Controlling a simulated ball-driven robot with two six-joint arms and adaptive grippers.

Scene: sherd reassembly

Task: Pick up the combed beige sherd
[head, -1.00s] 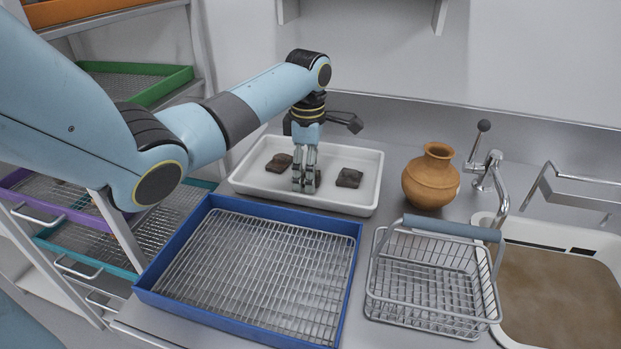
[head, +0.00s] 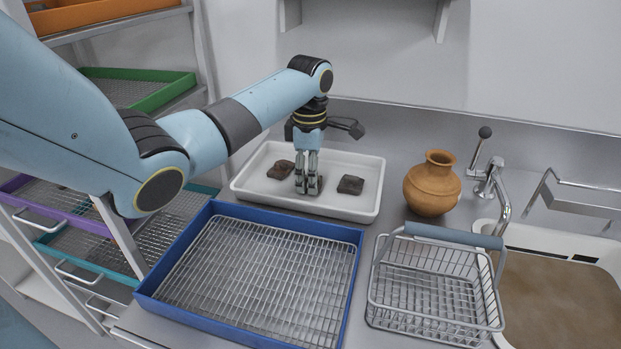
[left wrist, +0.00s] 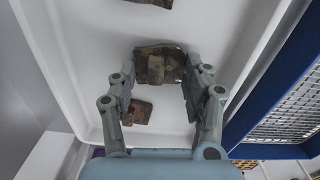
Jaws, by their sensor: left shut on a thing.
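My left gripper (head: 308,188) points down into the white tray (head: 345,211), with its fingers low near the tray floor. In the left wrist view its fingers (left wrist: 160,82) are on either side of a brown sherd with lighter beige patches (left wrist: 158,66), and it is shut on that sherd. I cannot make out combing on it. In the head view the fingers hide most of this sherd. One dark brown sherd (head: 281,170) lies in the tray to the left of the gripper, and another (head: 350,185) lies to the right. My right gripper is not in view.
A blue tray with a wire rack (head: 358,262) stands empty in front of the white tray. An empty wire basket (head: 437,296) is to its right. A clay pot (head: 432,185) stands beside the white tray, near the tap and sink. Shelves with coloured trays are at left.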

